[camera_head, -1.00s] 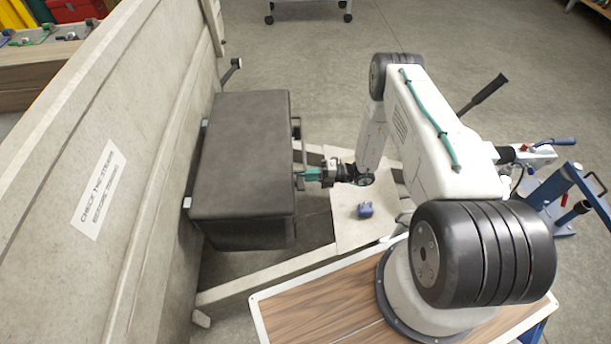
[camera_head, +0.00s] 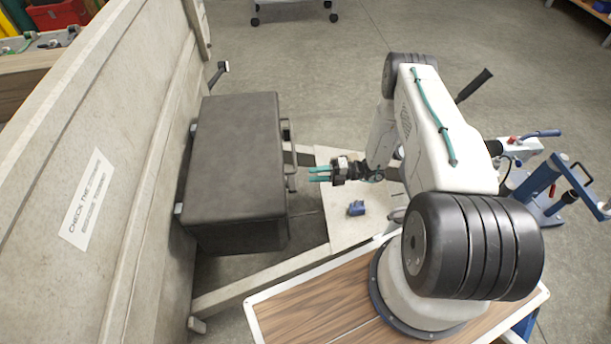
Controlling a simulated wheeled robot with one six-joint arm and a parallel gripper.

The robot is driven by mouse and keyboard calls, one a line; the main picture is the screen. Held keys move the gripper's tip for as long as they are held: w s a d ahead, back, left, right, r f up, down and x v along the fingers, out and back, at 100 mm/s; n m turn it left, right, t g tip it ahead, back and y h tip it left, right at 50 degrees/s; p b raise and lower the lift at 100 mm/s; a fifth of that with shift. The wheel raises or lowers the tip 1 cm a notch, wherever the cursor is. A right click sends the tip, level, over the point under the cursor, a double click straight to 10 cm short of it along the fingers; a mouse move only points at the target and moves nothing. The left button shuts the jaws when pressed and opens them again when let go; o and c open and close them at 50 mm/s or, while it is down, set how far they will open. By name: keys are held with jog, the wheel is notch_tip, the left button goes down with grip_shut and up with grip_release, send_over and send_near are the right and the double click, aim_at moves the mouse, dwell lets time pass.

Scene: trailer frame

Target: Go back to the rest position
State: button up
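My gripper (camera_head: 314,174) shows two teal fingers with a gap between them. It is open and empty, pointing left towards the dark grey box (camera_head: 238,160). A small clear gap lies between the fingertips and the handle (camera_head: 291,160) on the box's right side. The box is fixed beside the trailer's side wall. A small blue part (camera_head: 356,208) lies on the pale plate (camera_head: 345,232) below my gripper, apart from it.
The trailer wall (camera_head: 125,150) with a paper sign (camera_head: 88,200) stands at the left. A blue and white wheeled device (camera_head: 550,200) stands at the right. Grey floor (camera_head: 330,75) behind the box is clear up to a white cart (camera_head: 295,3).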

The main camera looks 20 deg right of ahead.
jog(key=shift+s+d, duration=0.15)
jog(key=shift+d, duration=0.2)
dwell(0.3)
